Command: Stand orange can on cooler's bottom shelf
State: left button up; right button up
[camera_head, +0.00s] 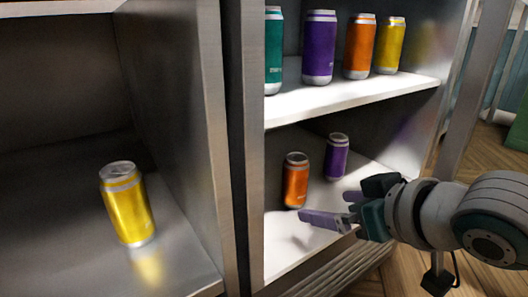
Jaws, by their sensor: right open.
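An orange can (295,181) stands upright on the white bottom shelf (282,248) of the cooler, near the left side of the compartment. A purple can (336,158) stands upright behind it to the right. My right gripper (327,207) reaches in from the right, low over the same shelf. Its jaws are open with nothing between them. One fingertip shows just below and right of the orange can's base; I cannot tell whether it touches. My left gripper is out of view.
The shelf above (350,104) holds a teal can (274,52), a purple can (319,48), an orange can (359,47) and a yellow can (390,46). A metal post (246,150) divides the cooler from a steel compartment with a yellow can (127,205).

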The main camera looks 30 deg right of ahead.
jog(key=s+a+f+g, duration=0.1)
jog(key=s+a+g, duration=0.1)
jog(key=s, duration=0.4)
jog(key=s+a+n+g, duration=0.1)
jog(key=s+a+g, duration=0.2)
jog(key=s, duration=0.3)
jog(key=s+a+f+n+g+y, duration=0.1)
jog(key=s+a+g, duration=0.1)
jog(key=s+a, duration=0.3)
jog(key=shift+s+f+g, duration=0.35)
jog(key=shift+s+g, duration=0.05)
jog(key=shift+s, duration=0.4)
